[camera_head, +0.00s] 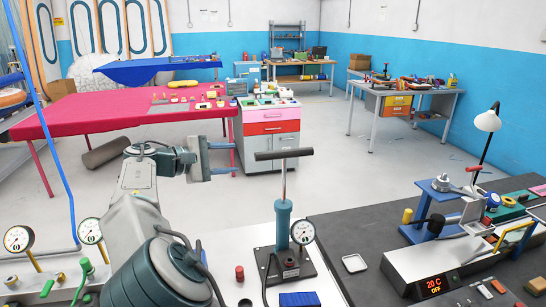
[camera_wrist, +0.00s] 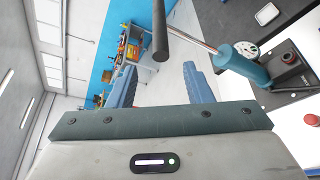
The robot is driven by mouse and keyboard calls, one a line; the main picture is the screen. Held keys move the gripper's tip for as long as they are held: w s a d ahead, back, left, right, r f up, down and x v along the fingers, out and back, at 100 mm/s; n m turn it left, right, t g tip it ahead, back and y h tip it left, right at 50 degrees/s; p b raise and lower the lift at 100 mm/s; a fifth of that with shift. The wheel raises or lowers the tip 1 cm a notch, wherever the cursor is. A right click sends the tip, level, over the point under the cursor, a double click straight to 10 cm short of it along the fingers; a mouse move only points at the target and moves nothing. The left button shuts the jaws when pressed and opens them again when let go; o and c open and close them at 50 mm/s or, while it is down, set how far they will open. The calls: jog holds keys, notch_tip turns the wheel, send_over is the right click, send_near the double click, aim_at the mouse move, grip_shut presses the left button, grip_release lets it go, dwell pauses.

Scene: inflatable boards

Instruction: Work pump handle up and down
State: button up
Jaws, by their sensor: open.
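The hand pump (camera_head: 283,225) stands upright on a dark base plate on the white bench, with a teal cylinder and a steel rod. Its dark T-shaped pump handle (camera_head: 284,154) sits at the top of the raised rod. A round gauge is at the cylinder's side. My gripper (camera_head: 226,158) is left of the handle at about the same height, its fingers pointing right and apart from it. In the wrist view my gripper (camera_wrist: 160,85) is open and empty. The handle (camera_wrist: 160,30) shows beyond the fingertips, and the pump cylinder (camera_wrist: 242,65) is to the right.
A red knob (camera_head: 239,273) and a blue block (camera_head: 299,299) are on the bench by the pump. A dark bench (camera_head: 350,230) at right carries a controller with a display and a lamp (camera_head: 487,122). A drawer cabinet (camera_head: 270,138) stands behind the pump. Air around the handle is clear.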

aim_at(269, 156)
jog(key=p+x, duration=0.2)
jog(key=x, duration=1.1)
jog(key=shift+d+p, duration=0.15)
jog(key=shift+p, duration=0.2)
grip_shut()
